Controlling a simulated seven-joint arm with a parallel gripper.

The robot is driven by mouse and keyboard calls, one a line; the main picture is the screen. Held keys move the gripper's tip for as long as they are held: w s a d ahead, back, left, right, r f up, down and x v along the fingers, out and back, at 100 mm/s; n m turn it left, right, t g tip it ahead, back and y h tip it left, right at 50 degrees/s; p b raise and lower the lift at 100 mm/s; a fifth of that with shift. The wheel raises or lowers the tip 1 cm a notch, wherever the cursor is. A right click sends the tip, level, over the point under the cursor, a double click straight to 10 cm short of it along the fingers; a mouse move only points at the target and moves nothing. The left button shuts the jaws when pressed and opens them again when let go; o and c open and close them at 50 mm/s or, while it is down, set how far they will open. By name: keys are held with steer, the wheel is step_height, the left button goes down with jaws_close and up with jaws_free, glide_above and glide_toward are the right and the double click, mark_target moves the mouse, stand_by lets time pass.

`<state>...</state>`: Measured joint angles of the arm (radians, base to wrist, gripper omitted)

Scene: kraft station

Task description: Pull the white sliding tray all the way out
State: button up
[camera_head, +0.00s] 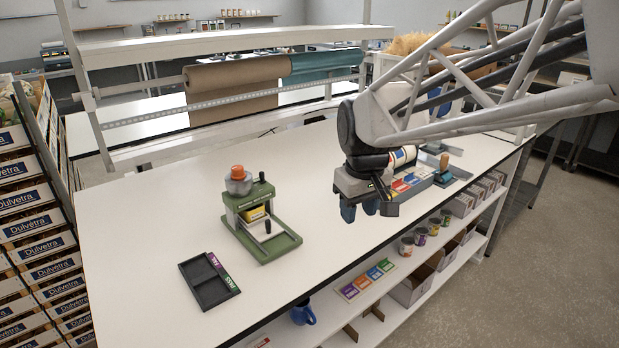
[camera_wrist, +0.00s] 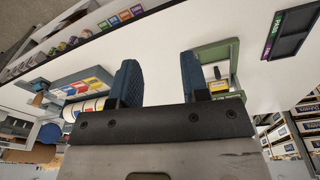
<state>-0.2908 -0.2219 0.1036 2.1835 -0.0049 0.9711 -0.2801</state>
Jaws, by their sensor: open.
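The green press (camera_head: 262,240) stands on the white table, with an orange-red knob on top. A yellow block (camera_head: 255,213) sits under the press head. How far the tray is out is hard to tell. My gripper (camera_head: 370,208) is open and empty above the table, to the right of the press and apart from it. In the wrist view my gripper's blue fingers (camera_wrist: 159,78) are spread, and the green frame (camera_wrist: 232,60) shows partly behind the right finger.
A black two-part tray (camera_head: 208,281) lies left of the press. A grey tray with coloured cards (camera_head: 408,184) is behind my gripper. A shelf below the front edge holds cups and coloured cards (camera_head: 367,280). The table between press and gripper is clear.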

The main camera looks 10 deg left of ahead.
steer(key=w+a+f+n, duration=0.3)
steer(key=w+a, duration=0.4)
steer(key=a, duration=0.3)
steer(key=n+g, duration=0.1)
steer(key=n, duration=0.2)
glide_above(268, 221)
step_height(268, 221, down, 4)
steer(key=shift+a+r, duration=0.1)
steer(key=shift+r, duration=0.05)
steer(key=shift+f, duration=3.9)
jaws_close()
